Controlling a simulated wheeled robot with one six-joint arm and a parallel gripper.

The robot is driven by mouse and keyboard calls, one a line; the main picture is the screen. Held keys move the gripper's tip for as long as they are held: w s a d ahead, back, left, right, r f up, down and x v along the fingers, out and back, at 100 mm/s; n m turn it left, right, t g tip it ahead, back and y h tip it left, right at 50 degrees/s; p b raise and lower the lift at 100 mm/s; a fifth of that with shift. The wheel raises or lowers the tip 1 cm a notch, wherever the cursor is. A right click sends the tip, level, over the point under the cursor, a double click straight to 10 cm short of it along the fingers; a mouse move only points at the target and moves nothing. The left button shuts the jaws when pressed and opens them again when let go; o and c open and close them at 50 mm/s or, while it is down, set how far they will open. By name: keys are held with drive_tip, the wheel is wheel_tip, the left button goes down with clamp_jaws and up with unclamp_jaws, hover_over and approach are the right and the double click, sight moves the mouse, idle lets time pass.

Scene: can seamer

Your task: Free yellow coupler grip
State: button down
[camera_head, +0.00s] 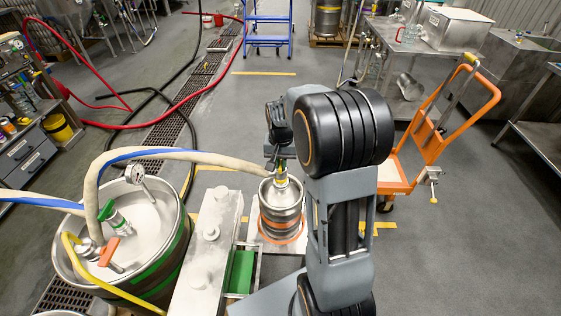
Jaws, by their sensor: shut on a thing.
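A small steel keg (281,228) with an orange band stands upright on a pale plate in the middle. On its top sits a coupler with a yellow grip (281,179), joined to a beige hose (215,158) that comes from the left. My gripper (277,165) reaches down from above onto the coupler and is shut on its yellow grip. The fingertips are small and partly hidden, so their exact contact with the grip is hard to see.
A large keg (150,235) with hoses, a gauge and a green-handled fitting stands at left. A metal housing (208,252) is between the kegs. An orange trolley (440,135) stands at right.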

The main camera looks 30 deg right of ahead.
sight(281, 162)
drive_tip(key=shift+n, duration=1.1)
drive_tip(key=c, duration=1.2)
unclamp_jaws()
drive_tip(key=shift+r, duration=0.1)
wheel_tip(281, 162, up, 14)
drive_tip(key=shift+f+p, duration=0.2)
drive_tip(key=shift+p, duration=0.8)
